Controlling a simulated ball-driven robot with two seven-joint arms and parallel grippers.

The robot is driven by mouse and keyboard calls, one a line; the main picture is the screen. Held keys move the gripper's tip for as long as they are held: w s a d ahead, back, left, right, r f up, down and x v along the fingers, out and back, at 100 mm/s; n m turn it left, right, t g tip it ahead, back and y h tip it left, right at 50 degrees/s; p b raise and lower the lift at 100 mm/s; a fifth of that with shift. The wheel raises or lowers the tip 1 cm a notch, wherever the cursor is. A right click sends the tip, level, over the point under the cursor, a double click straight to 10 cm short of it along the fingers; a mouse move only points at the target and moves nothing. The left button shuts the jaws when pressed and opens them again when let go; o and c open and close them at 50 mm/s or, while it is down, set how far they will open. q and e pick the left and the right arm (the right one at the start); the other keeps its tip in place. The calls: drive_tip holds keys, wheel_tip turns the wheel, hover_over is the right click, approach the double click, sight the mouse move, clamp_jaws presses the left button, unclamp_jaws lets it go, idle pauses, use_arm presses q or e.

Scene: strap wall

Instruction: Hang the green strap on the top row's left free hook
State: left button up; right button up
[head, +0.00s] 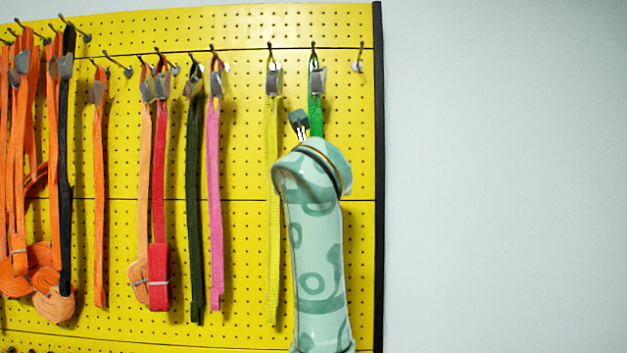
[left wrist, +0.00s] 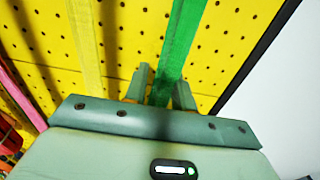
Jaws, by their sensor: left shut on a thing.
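The green strap (head: 317,118) has a grey buckle and a loop above it at a hook (head: 313,46) in the top row. The loop's top meets the hook in the picture, but I cannot tell whether the hook passes through it. My left gripper (left wrist: 162,76) is shut on the green strap (left wrist: 180,45) below the buckle, with a finger on each side. In the head view my left arm comes up from below and hides the strap's lower part. An empty hook (head: 358,59) is to the right. My right gripper is not in view.
A yellow strap (head: 273,180) hangs just left of the green one. Pink (head: 214,180), dark green (head: 194,200), red (head: 158,200) and several orange straps hang further left on the yellow pegboard (head: 240,120). The board's black edge (head: 378,200) and bare wall are to the right.

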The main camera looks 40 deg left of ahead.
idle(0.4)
use_arm(q)
drive_tip(key=o, duration=1.1)
drive_tip(key=shift+c, duration=0.2)
drive_tip(key=b+v, duration=0.4)
drive_tip(key=v, duration=1.2)
drive_tip(key=shift+s, duration=0.2)
drive_tip(key=shift+w+d, duration=0.1)
